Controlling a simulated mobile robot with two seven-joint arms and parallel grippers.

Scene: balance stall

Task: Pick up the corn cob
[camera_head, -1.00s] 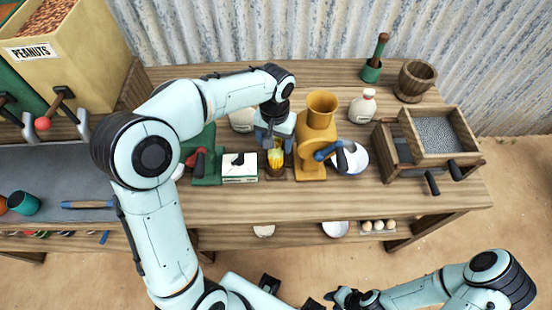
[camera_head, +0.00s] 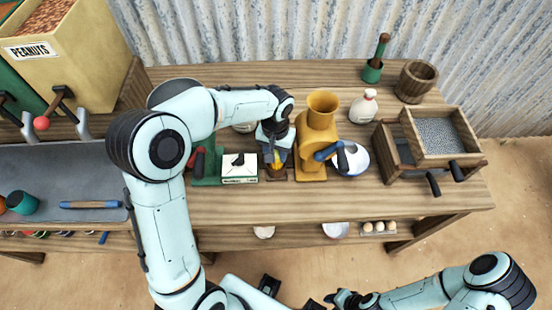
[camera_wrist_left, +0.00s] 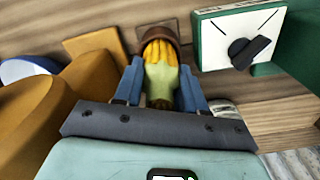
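The corn cob (camera_head: 276,164) has yellow kernels and stands in a small brown holder (camera_head: 276,175) on the bench. In the left wrist view the cob (camera_wrist_left: 161,75) shows its pale green husk end toward me, with the brown holder (camera_wrist_left: 156,34) around its far end. My left gripper (camera_head: 276,158) is lowered over the cob. Its two blue fingers (camera_wrist_left: 161,84) stand on either side of the husk, seemingly open with narrow gaps. My right gripper (camera_head: 330,299) is low in the head view, away from the bench; its finger opening is unclear.
A yellow grinder (camera_head: 316,135) with a blue handle stands close right of the cob. A white-and-green scale box (camera_head: 239,168) is close left. A white bottle (camera_head: 363,106) and wooden sieve box (camera_head: 443,136) stand farther right. The bench front is clear.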

